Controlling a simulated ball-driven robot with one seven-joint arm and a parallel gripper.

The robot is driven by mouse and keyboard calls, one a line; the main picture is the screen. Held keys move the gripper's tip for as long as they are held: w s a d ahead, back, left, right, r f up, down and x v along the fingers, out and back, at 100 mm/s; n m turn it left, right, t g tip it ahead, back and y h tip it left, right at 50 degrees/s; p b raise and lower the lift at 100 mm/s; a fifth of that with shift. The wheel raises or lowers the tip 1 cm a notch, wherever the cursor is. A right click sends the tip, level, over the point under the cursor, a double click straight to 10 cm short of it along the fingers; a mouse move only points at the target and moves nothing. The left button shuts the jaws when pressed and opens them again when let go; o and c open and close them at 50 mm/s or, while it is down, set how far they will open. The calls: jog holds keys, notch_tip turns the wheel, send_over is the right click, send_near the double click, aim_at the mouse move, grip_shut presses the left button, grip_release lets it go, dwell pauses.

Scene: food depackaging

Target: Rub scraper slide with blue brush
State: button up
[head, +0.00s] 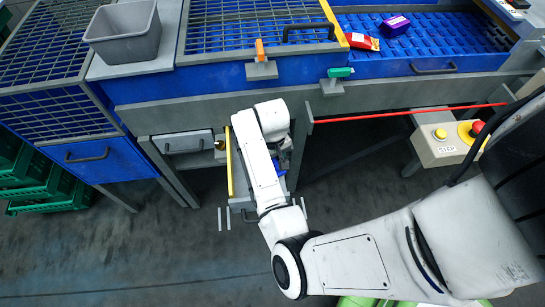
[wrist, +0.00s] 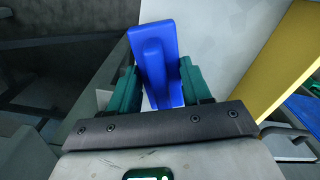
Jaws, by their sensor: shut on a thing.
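The blue brush (wrist: 152,45) is between the two green fingers of my gripper (wrist: 160,88) in the wrist view. My gripper is shut on it. A pale grey-white panel (wrist: 215,35), which looks like the scraper slide, lies behind the brush, with a yellow edge piece (wrist: 282,60) to the right. I cannot tell whether the brush touches the panel. In the head view my arm reaches below the table front and hides the gripper and most of the panel. A long yellow strip (head: 229,160) shows just left of my arm.
A red bar (head: 410,112) and a stop button box (head: 450,140) are at right.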

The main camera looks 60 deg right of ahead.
jog(key=shift+r+p, duration=2.75)
notch_tip(320, 180, up, 3)
jog(key=p, duration=0.4)
